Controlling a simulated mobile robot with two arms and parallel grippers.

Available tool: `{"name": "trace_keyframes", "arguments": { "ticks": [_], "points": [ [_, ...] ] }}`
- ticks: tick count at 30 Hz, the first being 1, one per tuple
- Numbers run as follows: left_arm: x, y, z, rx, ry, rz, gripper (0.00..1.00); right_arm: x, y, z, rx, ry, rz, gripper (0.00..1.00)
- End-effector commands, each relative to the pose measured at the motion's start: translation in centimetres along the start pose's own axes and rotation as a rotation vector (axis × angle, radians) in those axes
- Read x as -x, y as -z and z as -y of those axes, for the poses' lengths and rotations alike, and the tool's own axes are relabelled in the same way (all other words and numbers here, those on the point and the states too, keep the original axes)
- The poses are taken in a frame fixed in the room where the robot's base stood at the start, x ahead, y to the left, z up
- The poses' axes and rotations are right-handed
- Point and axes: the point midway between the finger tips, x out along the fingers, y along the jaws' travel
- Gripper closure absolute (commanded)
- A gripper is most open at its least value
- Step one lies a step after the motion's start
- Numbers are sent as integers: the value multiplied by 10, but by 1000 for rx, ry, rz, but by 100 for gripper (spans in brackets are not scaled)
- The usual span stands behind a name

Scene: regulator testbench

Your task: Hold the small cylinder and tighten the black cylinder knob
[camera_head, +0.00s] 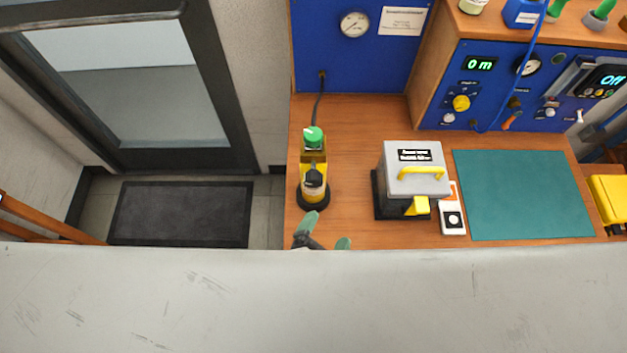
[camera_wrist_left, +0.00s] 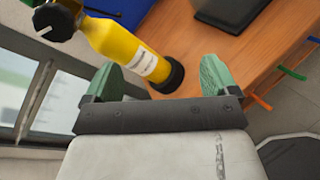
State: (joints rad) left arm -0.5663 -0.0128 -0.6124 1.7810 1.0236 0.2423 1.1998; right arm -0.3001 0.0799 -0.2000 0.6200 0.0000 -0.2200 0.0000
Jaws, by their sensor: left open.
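A small yellow cylinder (camera_head: 315,190) stands upright on a round black base at the left part of the wooden bench. A black knob (camera_head: 314,177) is on it, and a green knob (camera_head: 313,137) sits on the part just behind. In the left wrist view the yellow cylinder (camera_wrist_left: 128,48) with a pale label appears tilted, with the black knob (camera_wrist_left: 57,22) bearing a white mark at the upper left. My left gripper (camera_head: 327,231) has green fingertips, is open and empty, and is just in front of the base. The same gripper (camera_wrist_left: 160,80) shows wide apart in the wrist view. My right gripper is out of view.
A grey box with a yellow handle (camera_head: 415,157) stands right of the cylinder, beside a white-and-orange device (camera_head: 452,210). A green mat (camera_head: 522,195) lies farther right. Blue panels with gauges stand at the back. Bare wood (camera_head: 350,135) lies between cylinder and box.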

Motion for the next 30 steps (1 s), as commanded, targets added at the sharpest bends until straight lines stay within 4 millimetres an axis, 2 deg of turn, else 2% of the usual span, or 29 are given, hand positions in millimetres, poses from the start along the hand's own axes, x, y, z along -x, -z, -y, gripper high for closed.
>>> {"name": "trace_keyframes", "arguments": {
  "ticks": [1,3,6,9,13,16,20,30],
  "points": [
    [-2,-24,-19,96,-72,21,12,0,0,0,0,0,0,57],
    [-2,-52,-44,235,-163,41,12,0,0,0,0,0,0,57],
    [3,-83,-77,421,-271,63,12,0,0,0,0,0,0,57],
    [10,-102,-103,577,-349,74,12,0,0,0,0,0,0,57],
    [16,-115,-123,703,-405,80,12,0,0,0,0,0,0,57],
    [18,-116,-126,740,-420,80,12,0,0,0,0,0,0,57],
    [15,-105,-118,741,-419,78,12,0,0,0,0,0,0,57],
    [2,-52,-80,733,-419,80,12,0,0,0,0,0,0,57]
  ]
}}
